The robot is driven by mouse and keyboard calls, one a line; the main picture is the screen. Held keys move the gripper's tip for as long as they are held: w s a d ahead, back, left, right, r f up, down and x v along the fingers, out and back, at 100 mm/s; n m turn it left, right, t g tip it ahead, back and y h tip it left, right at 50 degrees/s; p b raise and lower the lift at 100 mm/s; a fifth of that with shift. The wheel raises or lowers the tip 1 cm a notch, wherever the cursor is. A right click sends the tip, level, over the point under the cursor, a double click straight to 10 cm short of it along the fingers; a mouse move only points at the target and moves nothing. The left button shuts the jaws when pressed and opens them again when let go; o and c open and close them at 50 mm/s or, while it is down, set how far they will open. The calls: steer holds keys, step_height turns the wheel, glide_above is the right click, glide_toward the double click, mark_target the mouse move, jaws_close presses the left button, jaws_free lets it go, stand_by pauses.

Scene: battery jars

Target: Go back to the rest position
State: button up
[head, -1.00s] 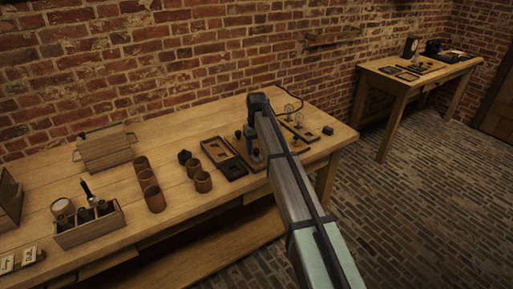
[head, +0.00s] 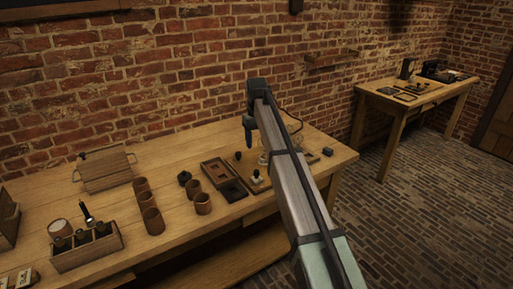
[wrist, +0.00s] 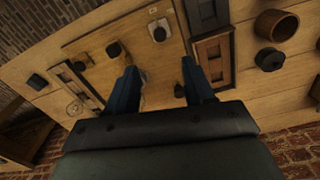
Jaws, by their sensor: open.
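My gripper (head: 248,132) hangs pointing down above the right part of the long workbench (head: 170,152), clear of its top. In the wrist view its two dark fingers (wrist: 160,84) stand apart with nothing between them. Below them lies a wooden board with a black knob (wrist: 113,49) and a pale-based fitting (wrist: 159,31). My arm reaches in from the lower right and hides part of the bench's right end.
Several brown jars (head: 152,220) stand mid-bench, beside a dark-framed tray (head: 216,170). A wooden carrier (head: 88,250) with dark bottles and a wooden box (head: 105,171) stand left. A second table (head: 400,108) stands at the back right. Air above the bench is free.

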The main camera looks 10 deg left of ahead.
steer(key=shift+r, duration=0.2)
steer(key=s+d+f+m, duration=0.1)
steer(key=s+d+f, duration=0.4)
steer(key=d+f, duration=0.45)
steer(key=s+d+f+m, duration=0.2)
steer(key=s+d+f, duration=0.3)
steer(key=d+f, duration=0.4)
steer(key=s+d+f+m, duration=0.1)
steer(key=s+d+f, duration=0.3)
steer(key=d+f, duration=0.5)
steer(key=s+d+f+m, duration=0.2)
steer(key=s+d+f, duration=0.35)
steer(key=s, duration=0.25)
steer(key=s+d+f+m, duration=0.1)
steer(key=s+d+f, duration=0.3)
steer(key=s+f, duration=0.3)
steer(key=s+f+g, duration=0.3)
steer(key=s+f, duration=0.6)
steer(key=s, duration=0.6)
steer(key=s+f+g, duration=0.3)
steer(key=s+f, duration=0.7)
steer(key=s, duration=0.4)
steer(key=shift+s+a+g, duration=0.25)
steer(key=shift+s+g, duration=0.15)
